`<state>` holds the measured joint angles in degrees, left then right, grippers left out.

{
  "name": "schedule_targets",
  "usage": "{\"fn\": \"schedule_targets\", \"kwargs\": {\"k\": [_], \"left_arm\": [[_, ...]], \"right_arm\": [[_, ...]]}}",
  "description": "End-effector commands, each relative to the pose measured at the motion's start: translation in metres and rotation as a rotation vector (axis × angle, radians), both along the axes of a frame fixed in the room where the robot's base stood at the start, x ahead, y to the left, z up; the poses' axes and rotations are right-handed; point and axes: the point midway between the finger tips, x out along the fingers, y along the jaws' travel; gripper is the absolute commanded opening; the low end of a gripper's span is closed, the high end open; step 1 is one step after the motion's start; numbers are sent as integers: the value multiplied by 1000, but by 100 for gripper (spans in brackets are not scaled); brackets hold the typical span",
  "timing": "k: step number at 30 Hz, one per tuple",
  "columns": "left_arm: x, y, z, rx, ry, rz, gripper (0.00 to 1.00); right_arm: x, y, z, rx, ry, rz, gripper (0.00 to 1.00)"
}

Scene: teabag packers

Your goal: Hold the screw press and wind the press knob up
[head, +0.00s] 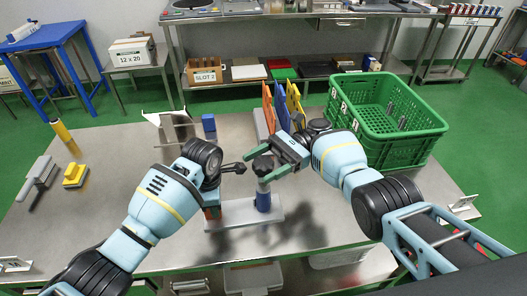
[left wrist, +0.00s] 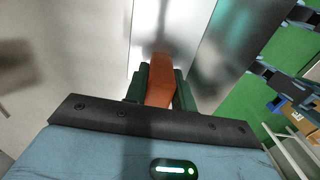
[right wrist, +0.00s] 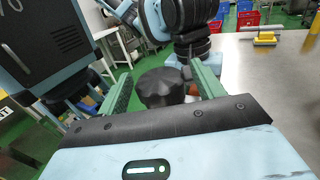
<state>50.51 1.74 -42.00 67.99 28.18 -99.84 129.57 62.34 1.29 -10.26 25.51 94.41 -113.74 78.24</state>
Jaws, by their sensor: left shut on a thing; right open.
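The screw press has a pale base plate (head: 245,215), a blue post (head: 263,201) and a black knob (head: 262,163) on top. It stands upright on the steel table. My left gripper (head: 212,211) is low at the left end of the plate. In the left wrist view its fingers are shut on an orange-red grip (left wrist: 160,80) of the press. My right gripper (head: 270,160) is open at knob height. In the right wrist view the lobed black knob (right wrist: 165,88) is between its two green fingers, with gaps visible at the sides.
A green crate (head: 385,115) stands at the table's back right, beside upright coloured dividers (head: 283,105). A blue block (head: 209,124) is behind my left wrist. A yellow block (head: 75,176) and a grey tool (head: 37,180) lie far left.

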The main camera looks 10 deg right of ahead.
Motion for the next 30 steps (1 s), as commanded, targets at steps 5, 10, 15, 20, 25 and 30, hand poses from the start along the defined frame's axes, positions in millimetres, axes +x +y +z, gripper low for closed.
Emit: {"fn": "schedule_targets", "kwargs": {"k": [5, 10, 15, 20, 25, 30], "left_arm": [[0, -1, 0, -4, -1, 0, 0], [0, -1, 0, -4, -2, 0, 0], [0, -1, 0, -3, -2, 0, 0], [0, -1, 0, -3, -2, -1, 0], [0, -1, 0, -3, -2, -1, 0], [0, -1, 0, -3, -2, -1, 0]], "right_arm": [[0, 0, 11, 2, -4, 0, 67], [-1, 0, 29, 1, -5, -1, 67], [0, 0, 56, 3, -5, 0, 67], [-1, 0, 79, 0, -3, 0, 67], [-1, 0, 94, 0, 0, 0, 67], [-1, 0, 97, 0, 1, 1, 67]]}}
